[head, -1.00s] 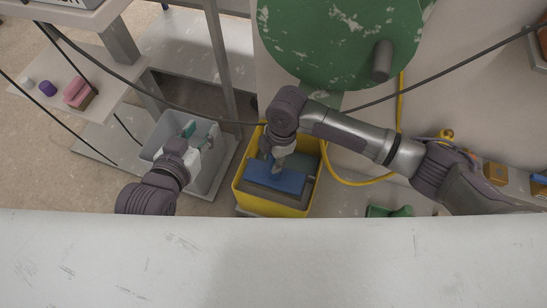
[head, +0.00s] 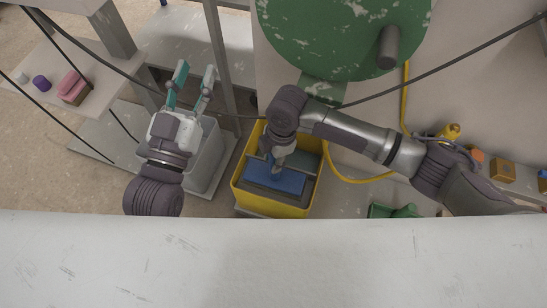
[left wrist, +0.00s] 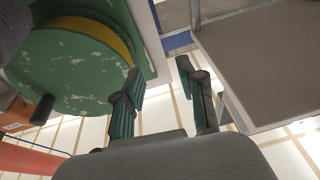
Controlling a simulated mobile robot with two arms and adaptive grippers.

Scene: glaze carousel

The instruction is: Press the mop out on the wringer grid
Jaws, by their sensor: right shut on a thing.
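The blue mop (head: 290,181) is inside the yellow bucket (head: 274,207) in the middle of the head view. It lies flat over a dark grey surface that looks like the wringer grid (head: 262,192); most of it is hidden under the mop. I cannot tell how firmly they touch. My right gripper (head: 276,168) points down into the bucket and is shut on the mop from above. My left gripper (head: 193,84) is open and empty, raised above the grey bin at the left. Its spread fingers also show in the left wrist view (left wrist: 160,92).
The grey bin (head: 207,160) stands left of the bucket. A large worn green disc (head: 335,35) with a peg is behind the bucket. A yellow hose (head: 345,180) runs at its right. A pink sponge (head: 72,87) lies on a shelf; dark cables cross the view.

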